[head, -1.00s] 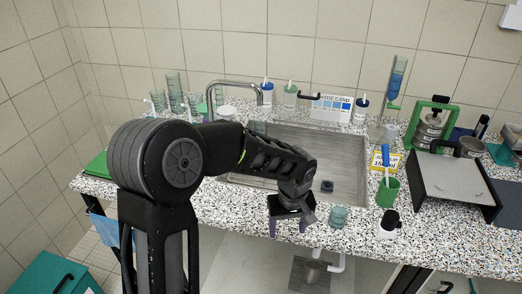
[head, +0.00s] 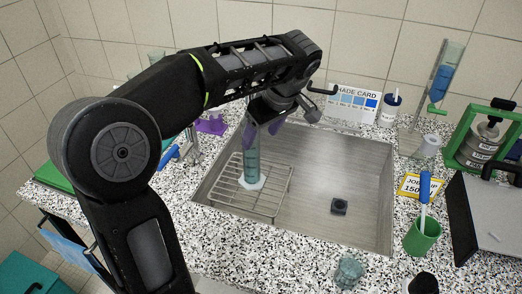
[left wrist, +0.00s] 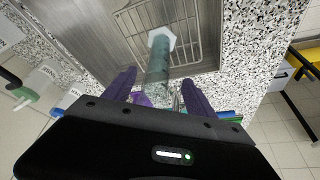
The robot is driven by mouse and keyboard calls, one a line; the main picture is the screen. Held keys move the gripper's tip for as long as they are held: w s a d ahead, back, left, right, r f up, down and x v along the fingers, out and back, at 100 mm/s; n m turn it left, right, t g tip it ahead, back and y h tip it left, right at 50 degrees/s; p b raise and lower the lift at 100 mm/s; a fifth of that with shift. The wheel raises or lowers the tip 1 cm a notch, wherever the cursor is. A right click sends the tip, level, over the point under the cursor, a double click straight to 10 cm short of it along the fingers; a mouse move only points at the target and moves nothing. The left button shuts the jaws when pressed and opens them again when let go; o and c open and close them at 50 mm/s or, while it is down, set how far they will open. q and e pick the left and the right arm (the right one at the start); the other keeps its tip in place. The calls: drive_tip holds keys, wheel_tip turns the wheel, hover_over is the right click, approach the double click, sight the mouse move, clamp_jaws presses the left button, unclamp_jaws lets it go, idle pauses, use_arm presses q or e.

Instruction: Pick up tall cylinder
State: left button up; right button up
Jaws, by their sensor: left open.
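A tall teal, see-through cylinder (head: 252,165) with a white foot stands upright on a wire rack (head: 284,190) at the left of the sink. My left gripper (head: 262,128), with purple fingers, is open over its upper end, which is partly hidden in the head view. In the left wrist view the cylinder (left wrist: 158,62) runs from its white six-sided foot up toward the space between the spread fingers of my left gripper (left wrist: 158,90). I cannot tell whether either finger touches it. My right gripper is not in view.
The steel sink (head: 340,225) surrounds the rack. A tap (head: 193,145) and a purple item (head: 212,124) are left of it. A green cup (head: 422,236) with a blue-handled brush, a small teal jar (head: 349,271) and a green-framed device (head: 480,140) stand at the right.

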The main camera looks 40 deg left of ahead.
sight(256, 143)
use_arm(q)
drive_tip(key=shift+a+r, duration=0.2)
drive_tip(key=shift+r, duration=0.1)
drive_tip(key=shift+x, duration=1.35)
drive_tip(key=p+x, duration=0.1)
drive_tip(key=x, duration=0.3)
drive_tip(key=shift+w+d+p, duration=0.1)
drive_tip(key=shift+d+p, duration=0.05)
drive_tip(key=shift+p, duration=0.15)
drive_tip(key=shift+w+f, duration=0.1)
drive_tip(key=shift+f, duration=0.45)
